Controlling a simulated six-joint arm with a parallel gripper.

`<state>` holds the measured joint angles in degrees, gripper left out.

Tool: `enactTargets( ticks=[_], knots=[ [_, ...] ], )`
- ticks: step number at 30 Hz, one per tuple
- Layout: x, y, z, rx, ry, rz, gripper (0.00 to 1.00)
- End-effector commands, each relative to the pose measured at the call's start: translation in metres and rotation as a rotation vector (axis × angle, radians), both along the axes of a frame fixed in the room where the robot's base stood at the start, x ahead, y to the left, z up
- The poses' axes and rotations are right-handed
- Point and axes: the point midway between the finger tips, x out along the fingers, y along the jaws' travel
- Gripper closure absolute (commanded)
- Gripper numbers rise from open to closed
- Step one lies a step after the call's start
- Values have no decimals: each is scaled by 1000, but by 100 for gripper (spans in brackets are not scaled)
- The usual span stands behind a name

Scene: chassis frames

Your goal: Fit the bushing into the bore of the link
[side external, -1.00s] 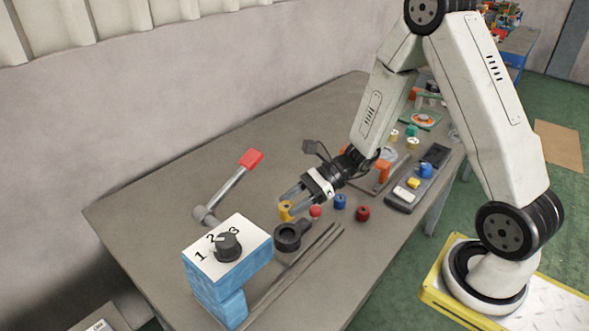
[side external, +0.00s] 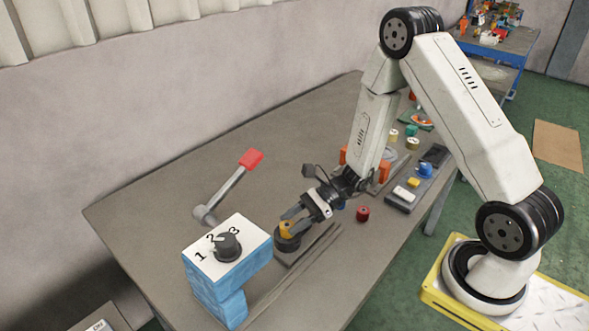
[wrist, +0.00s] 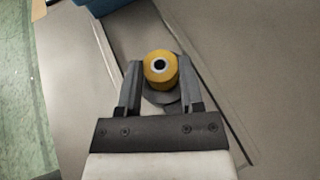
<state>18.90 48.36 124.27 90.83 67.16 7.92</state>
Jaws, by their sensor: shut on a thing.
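The yellow bushing (side external: 286,230) is between the fingers of my gripper (side external: 290,223), which is shut on it. In the wrist view the bushing (wrist: 158,80) shows its dark centre hole, with one finger on each side. The dark link (side external: 287,245) lies on the table, with its round end under the bushing. In the wrist view a grey edge of the link (wrist: 163,98) shows just past the bushing. The bore is hidden by the bushing and fingers, so I cannot tell whether the bushing is above it or partly in it.
A blue block (side external: 217,283) with a numbered white top and black knob stands left of the link. A lever with a red handle (side external: 251,159) is behind it. Thin rails (side external: 300,262) run beside the link. A dark red part (side external: 362,213) stands to the right.

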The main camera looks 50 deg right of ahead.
Motion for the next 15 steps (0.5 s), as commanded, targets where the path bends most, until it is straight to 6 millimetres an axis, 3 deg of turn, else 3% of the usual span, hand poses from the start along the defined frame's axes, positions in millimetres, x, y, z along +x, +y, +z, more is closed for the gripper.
enactTargets(
  ticks=[15],
  knots=[
    [0,0,-9,0,0,0,100]
  ],
)
